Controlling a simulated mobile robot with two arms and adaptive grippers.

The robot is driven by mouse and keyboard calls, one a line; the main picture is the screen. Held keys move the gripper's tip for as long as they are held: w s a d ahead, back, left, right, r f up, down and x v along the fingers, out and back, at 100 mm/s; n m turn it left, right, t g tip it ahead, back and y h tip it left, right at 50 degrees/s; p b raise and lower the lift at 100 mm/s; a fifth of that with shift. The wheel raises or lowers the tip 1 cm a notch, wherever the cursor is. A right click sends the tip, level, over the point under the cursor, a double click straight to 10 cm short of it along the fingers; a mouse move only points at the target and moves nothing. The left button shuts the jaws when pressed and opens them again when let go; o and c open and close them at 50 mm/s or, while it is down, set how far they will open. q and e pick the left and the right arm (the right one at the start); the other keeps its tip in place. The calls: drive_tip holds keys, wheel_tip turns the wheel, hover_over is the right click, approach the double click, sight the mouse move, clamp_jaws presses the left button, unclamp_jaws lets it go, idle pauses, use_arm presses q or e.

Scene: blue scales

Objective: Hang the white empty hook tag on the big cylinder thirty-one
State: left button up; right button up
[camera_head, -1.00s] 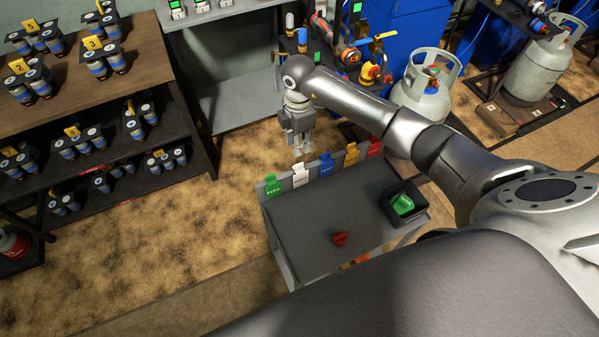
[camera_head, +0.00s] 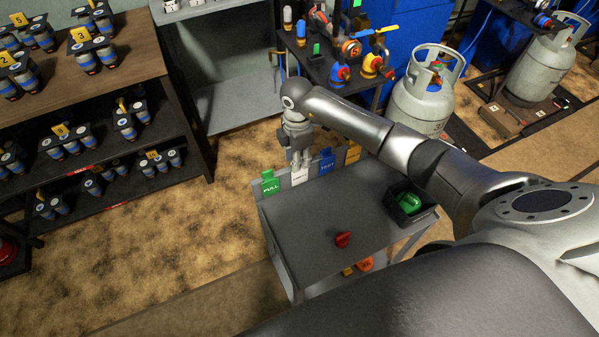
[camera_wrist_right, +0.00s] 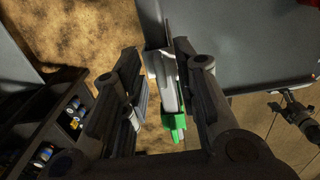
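The white tag (camera_head: 299,175) stands in the row of tags along the far edge of the grey cart (camera_head: 300,225). My right gripper (camera_head: 299,161) points down right at its top. In the right wrist view the fingers (camera_wrist_right: 168,95) are spread, one on each side of the white tag (camera_wrist_right: 165,80); I see gaps beside it. A big grey cylinder (camera_head: 420,100) stands behind my right arm, and another (camera_head: 541,68) stands at the far right. Their numbers are not readable. My left gripper is not in view.
A green tag (camera_head: 270,185) and a blue tag (camera_head: 327,163) flank the white one. A red object (camera_head: 343,239) and a black bin (camera_head: 411,215) with a green item are on the cart. A dark shelf (camera_head: 110,120) stands left.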

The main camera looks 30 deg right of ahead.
clamp_jaws()
drive_tip(key=shift+r, duration=0.2)
drive_tip(key=shift+r+p, duration=1.85)
drive_tip(key=shift+p, duration=0.05)
